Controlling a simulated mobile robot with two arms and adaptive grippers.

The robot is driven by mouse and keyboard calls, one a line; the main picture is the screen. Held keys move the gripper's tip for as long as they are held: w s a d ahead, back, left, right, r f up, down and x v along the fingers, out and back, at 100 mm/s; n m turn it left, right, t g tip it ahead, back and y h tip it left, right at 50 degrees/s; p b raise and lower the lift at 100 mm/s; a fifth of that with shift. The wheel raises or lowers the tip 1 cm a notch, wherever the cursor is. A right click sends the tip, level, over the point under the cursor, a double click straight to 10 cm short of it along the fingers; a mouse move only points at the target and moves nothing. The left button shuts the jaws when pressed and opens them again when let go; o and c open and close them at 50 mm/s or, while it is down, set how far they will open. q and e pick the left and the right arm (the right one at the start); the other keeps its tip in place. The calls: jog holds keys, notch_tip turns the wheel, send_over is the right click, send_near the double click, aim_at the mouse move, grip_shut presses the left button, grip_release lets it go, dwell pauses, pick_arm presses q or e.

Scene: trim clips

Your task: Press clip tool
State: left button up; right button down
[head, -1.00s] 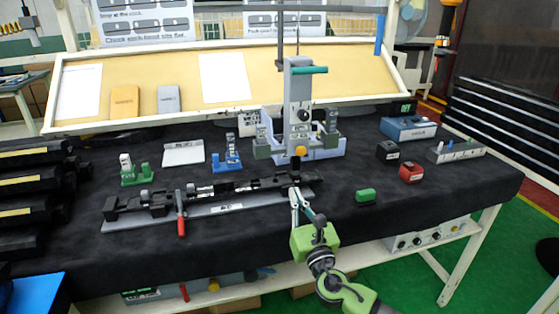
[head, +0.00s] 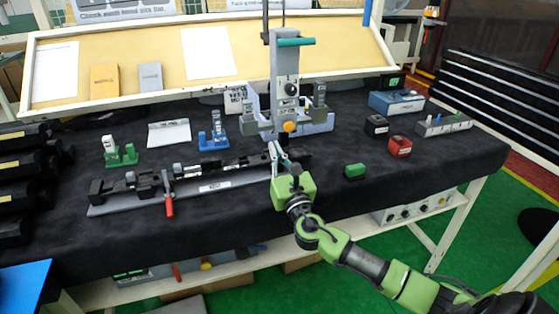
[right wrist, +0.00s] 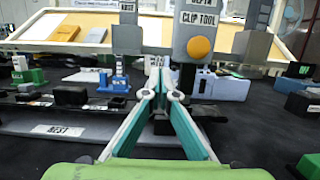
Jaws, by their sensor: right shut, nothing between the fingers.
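The clip tool (head: 285,88) is a tall grey press with a teal handle bar (head: 296,42) and a yellow-orange knob (head: 289,126) low on its front. It stands upright at the back middle of the table. In the right wrist view the knob (right wrist: 199,48) sits below the CLIP TOOL label (right wrist: 199,19). My right gripper (head: 275,149) is shut and empty, in front of the tool's lower part. In the right wrist view my fingertips (right wrist: 158,72) are left of and below the knob; contact cannot be told. My left gripper is not in view.
A long black trim part (head: 225,164) lies on the grey nest plate (head: 215,186), which has a red-handled clamp (head: 169,207). Green (head: 122,157) and blue (head: 213,140) fixtures stand left.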

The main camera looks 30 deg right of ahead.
aim_at(268, 129)
jog(key=shift+x, duration=2)
jog(key=shift+r+p, duration=0.45)
jog(key=shift+r, duration=0.2)
notch_tip(268, 129, up, 21)
jog(key=p, duration=1.8)
jog(key=shift+p, duration=0.3)
jog(key=shift+f, duration=0.2)
